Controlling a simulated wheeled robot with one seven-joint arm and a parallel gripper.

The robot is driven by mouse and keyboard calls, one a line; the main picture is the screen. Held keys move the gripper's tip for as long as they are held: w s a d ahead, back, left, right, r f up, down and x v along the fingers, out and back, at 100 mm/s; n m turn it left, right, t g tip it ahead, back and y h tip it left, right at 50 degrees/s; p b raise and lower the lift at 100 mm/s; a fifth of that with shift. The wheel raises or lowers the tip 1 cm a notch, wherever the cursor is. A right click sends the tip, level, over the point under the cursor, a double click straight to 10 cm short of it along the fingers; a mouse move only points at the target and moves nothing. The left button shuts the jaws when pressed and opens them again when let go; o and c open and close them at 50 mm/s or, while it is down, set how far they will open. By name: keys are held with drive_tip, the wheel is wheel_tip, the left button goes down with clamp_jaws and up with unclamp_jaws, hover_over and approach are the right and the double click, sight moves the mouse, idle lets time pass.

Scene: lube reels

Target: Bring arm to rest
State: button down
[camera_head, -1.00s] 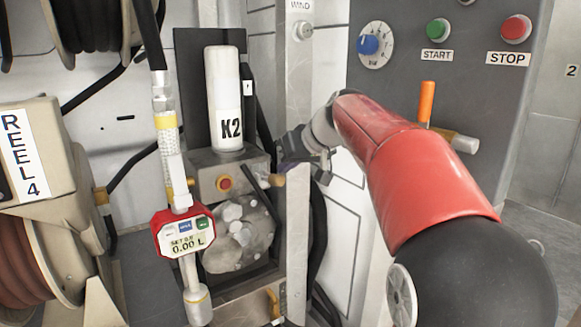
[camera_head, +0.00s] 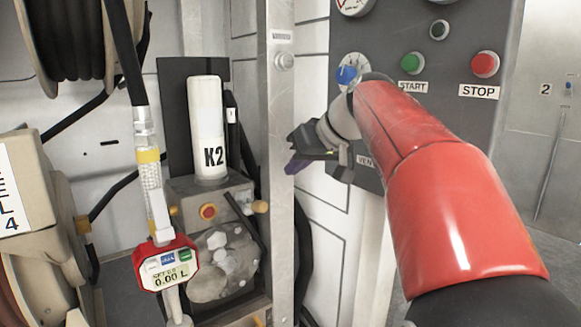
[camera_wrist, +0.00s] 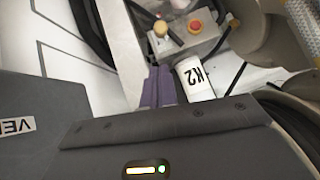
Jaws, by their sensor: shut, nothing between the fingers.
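My red arm reaches in from the lower right in the head view. My gripper (camera_head: 294,167) is at its end, in front of the grey metal post (camera_head: 283,110) and left of the control panel (camera_head: 403,45). In the wrist view the purple fingers of my gripper (camera_wrist: 157,88) are together, with nothing between them. The gripper appears to touch nothing.
The panel carries a blue dial (camera_head: 347,75), a green START button (camera_head: 412,63) and a red STOP button (camera_head: 485,64). The K2 cylinder (camera_head: 207,125) stands left of the post. A hose with a red meter (camera_head: 166,264) hangs at the left, near reels.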

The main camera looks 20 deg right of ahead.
drive_tip(key=s+a+f+m+g+h+p, duration=0.1)
drive_tip(key=s+a+f+h+p, duration=0.1)
drive_tip(key=s+f, duration=0.8)
drive_tip(key=s+a+f+m+g+h+p, duration=0.1)
drive_tip(key=s+a+f+h+p, duration=0.1)
drive_tip(key=s+f, duration=0.8)
drive_tip(key=s+a, duration=0.1)
drive_tip(key=s, duration=0.4)
drive_tip(key=shift+s+f+m+g+h, duration=0.3)
drive_tip(key=shift+s+f, duration=0.05)
